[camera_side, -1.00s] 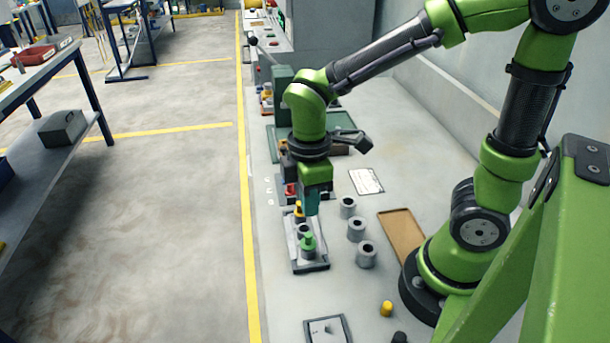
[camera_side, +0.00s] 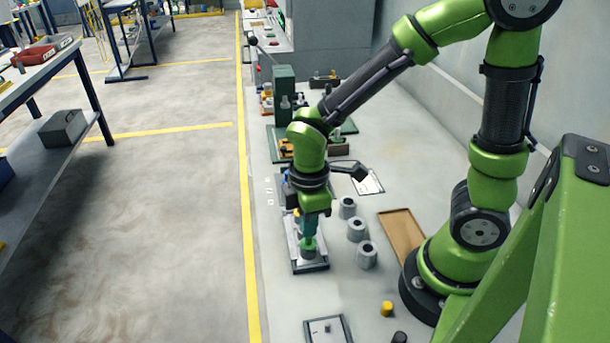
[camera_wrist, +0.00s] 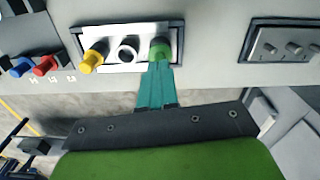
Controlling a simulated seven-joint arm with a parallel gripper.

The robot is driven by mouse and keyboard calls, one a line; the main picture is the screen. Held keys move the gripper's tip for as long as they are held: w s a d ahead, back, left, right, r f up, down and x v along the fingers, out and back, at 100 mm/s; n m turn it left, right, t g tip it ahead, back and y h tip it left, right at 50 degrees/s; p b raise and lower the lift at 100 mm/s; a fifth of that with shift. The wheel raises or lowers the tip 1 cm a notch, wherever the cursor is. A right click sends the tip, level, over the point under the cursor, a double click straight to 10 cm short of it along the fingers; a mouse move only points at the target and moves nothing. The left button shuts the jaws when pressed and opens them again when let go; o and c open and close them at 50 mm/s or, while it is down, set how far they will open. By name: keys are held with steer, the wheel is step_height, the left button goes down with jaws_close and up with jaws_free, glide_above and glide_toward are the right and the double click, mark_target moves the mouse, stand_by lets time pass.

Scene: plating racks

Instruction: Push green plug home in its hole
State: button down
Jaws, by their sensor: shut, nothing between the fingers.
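The green plug (camera_side: 309,245) stands in the near end of the small rack (camera_side: 312,266) on the bench; how deep it sits I cannot tell. My gripper (camera_side: 309,234) is shut and empty, pointing down right at the top of the green plug. Its teal fingers (camera_wrist: 158,68) overlap the plug's lower edge in the wrist view; contact is not certain.
Several grey cylinders (camera_side: 356,229) stand just right of the rack. A brown tray (camera_side: 402,233) lies beyond them near my base. A loose yellow plug (camera_side: 387,308) and a framed plate (camera_side: 327,330) lie nearer. Red (camera_wrist: 45,65) and blue plugs sit left of the rack.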

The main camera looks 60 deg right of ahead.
steer(key=shift+f, duration=0.4)
step_height(320, 180, up, 20)
steer(key=s+d+m+t, duration=0.1)
steer(key=m+t, duration=0.1)
steer(key=m, duration=0.3)
steer(key=d+f+m+t+y, duration=0.1)
steer(key=d+m+t, duration=0.1)
steer(key=m, duration=0.2)
steer(key=s+d+f+m+t+y, duration=0.1)
steer(key=m+t, duration=0.2)
steer(key=m, duration=0.2)
steer(key=shift+s+d+f+m, duration=0.2)
steer(key=shift+s+m, duration=0.1)
steer(key=shift+s, duration=0.05)
stand_by(0.7)
